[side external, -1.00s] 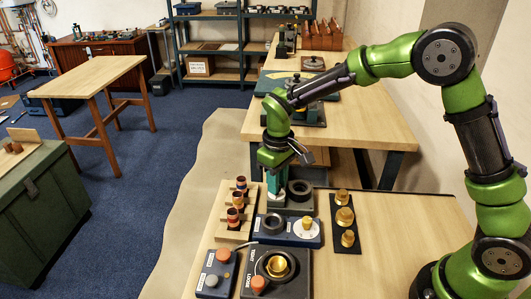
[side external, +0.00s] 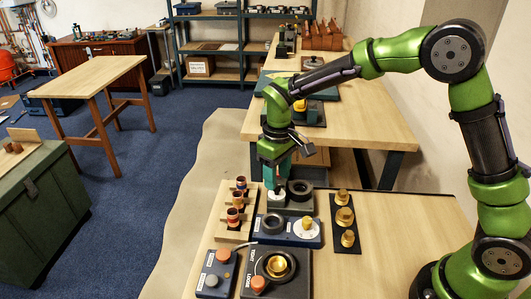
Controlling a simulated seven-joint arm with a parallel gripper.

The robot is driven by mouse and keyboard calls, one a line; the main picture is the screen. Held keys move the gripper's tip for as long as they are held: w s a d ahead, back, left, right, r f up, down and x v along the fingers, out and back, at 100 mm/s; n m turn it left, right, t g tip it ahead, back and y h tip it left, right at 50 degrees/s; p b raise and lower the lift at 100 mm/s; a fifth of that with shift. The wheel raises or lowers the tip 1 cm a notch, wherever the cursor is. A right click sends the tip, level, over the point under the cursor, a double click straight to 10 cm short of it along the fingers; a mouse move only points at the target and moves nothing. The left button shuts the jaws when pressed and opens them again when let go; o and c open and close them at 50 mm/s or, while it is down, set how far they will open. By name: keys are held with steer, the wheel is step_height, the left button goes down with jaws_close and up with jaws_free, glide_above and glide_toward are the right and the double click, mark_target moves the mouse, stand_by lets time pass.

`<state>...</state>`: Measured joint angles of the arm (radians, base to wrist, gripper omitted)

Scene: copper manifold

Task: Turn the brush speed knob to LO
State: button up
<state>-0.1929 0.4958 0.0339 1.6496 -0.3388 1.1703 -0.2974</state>
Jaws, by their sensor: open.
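My gripper (side external: 276,187) points down over the left part of a dark grey block behind the blue box. Its teal fingers are open, and their tips are close to a whitish round part (side external: 276,198) on that block; I cannot tell if they touch it. A blue box (side external: 288,241) in front carries a white round dial (side external: 313,236) with a small tan knob (side external: 306,224) standing on it, and a dark ring to its left. The labels are too small to read, so I cannot tell which control is the brush speed knob or where it points.
A wooden rack (side external: 222,228) with copper fittings stands left, a black strip (side external: 345,225) with brass pieces right. In front are a control box (side external: 215,283) and a dark unit (side external: 300,288). The table's right side is clear.

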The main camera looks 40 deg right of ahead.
mark_target(279, 186)
step_height(279, 186, up, 15)
steer(key=shift+w+f, duration=0.1)
steer(key=shift+f, duration=0.05)
stand_by(0.4)
steer(key=s+d+m+t+y, duration=0.1)
steer(key=s+d+m+t, duration=0.2)
steer(key=s, duration=0.7)
steer(key=s+d+m+t+y, duration=0.1)
steer(key=s+d+m+t, duration=0.2)
steer(key=s, duration=0.7)
steer(key=shift+d+t, duration=0.2)
steer(key=shift+t, duration=0.4)
steer(key=shift+s+f, duration=0.1)
